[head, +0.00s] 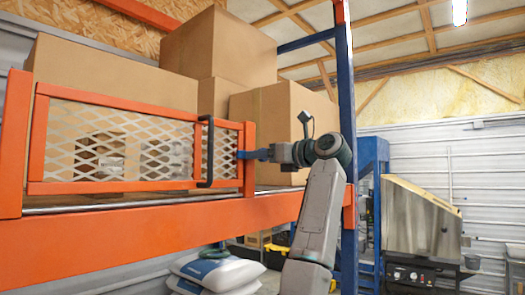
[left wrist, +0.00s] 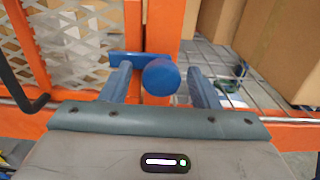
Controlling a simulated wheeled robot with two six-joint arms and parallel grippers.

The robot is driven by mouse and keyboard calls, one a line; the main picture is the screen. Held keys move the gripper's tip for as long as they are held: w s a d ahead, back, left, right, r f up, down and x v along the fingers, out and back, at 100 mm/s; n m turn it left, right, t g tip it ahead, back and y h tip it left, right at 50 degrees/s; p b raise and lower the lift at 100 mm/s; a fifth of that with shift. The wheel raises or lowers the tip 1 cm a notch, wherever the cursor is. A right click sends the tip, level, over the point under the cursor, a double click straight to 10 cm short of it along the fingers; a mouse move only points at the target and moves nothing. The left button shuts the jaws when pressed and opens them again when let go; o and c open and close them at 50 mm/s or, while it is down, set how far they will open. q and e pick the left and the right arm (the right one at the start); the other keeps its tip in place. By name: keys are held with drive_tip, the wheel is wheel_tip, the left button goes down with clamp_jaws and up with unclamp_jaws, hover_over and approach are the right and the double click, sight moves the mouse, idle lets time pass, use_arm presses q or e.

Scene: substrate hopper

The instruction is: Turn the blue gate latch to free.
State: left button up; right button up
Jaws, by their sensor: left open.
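The blue gate latch (left wrist: 161,77) has a round knob and a flat bar lying level, pointing left across the gap between two orange uprights. In the head view the latch (head: 242,155) is a small blue piece at the right edge of the orange mesh gate (head: 247,134). My left gripper (left wrist: 158,72) is open, with one blue finger on each side of the knob. Whether the fingers touch the knob I cannot tell. In the head view my left gripper (head: 262,154) is at the latch and partly hides it. My right gripper is in neither view.
A black handle (head: 206,151) stands on the gate left of the latch. Cardboard boxes (head: 280,122) fill the rack behind the gate. A blue rack post (head: 347,120) rises close behind my arm. An orange beam (head: 150,240) runs below the gate.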

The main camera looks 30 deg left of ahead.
use_arm(q)
drive_tip(key=shift+w+a, duration=0.1)
drive_tip(key=shift+a, duration=0.2)
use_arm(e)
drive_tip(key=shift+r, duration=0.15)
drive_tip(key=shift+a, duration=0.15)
use_arm(q)
drive_tip(key=c, duration=0.9)
drive_tip(key=shift+c, duration=0.2)
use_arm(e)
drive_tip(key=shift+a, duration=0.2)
